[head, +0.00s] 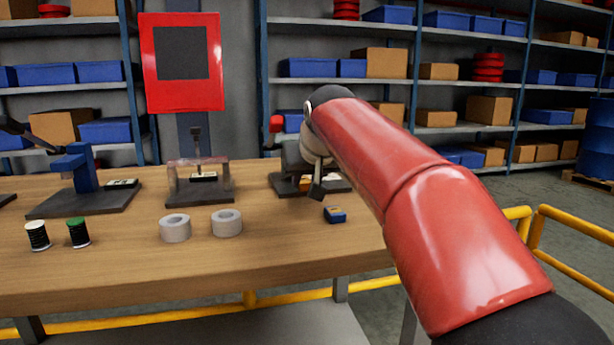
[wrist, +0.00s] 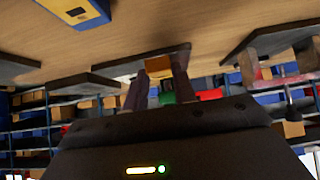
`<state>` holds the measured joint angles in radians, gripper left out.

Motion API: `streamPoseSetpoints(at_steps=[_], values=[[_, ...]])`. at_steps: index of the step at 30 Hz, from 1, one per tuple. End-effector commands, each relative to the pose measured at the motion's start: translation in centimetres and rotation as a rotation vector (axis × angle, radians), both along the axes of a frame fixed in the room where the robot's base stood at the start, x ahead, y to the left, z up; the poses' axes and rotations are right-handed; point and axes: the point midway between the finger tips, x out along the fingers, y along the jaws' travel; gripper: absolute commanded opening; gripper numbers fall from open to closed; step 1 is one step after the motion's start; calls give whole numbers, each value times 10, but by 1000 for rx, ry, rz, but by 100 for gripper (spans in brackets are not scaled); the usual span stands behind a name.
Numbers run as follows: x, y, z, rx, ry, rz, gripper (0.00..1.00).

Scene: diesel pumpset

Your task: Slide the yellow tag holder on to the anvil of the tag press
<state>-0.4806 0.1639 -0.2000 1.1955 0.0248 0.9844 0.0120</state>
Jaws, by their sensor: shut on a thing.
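My gripper (wrist: 158,76) is shut on the small yellow tag holder (wrist: 158,65), which sits between the two fingertips in the wrist view. In the head view my gripper (head: 316,188) is low at the right-hand station on the bench, in front of a dark press (head: 292,158) with a red knob. I take this as the tag press; my arm and gripper hide much of it. Its dark base plate (head: 283,184) also shows in the wrist view behind the fingers. The anvil cannot be made out, nor whether the holder touches it.
A small blue and yellow box (head: 335,215) lies just in front of the press. To the left stand a clear-guarded fixture (head: 187,190) and a blue press (head: 84,175). Two tape rolls (head: 175,228) and two spools (head: 78,234) stand nearer the wooden bench's (head: 130,270) front edge.

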Motion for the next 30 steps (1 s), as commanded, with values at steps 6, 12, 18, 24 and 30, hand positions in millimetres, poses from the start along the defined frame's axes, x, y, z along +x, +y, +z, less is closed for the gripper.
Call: streamPoseSetpoints(at_steps=[6, 12, 18, 24, 30], values=[[11, 3, -7, -1, 1, -1, 14], [21, 5, -14, 0, 1, -1, 14], [32, 9, -11, 0, 1, -1, 14], [44, 12, -11, 0, 0, -1, 14], [56, 16, -12, 0, 0, 0, 14]])
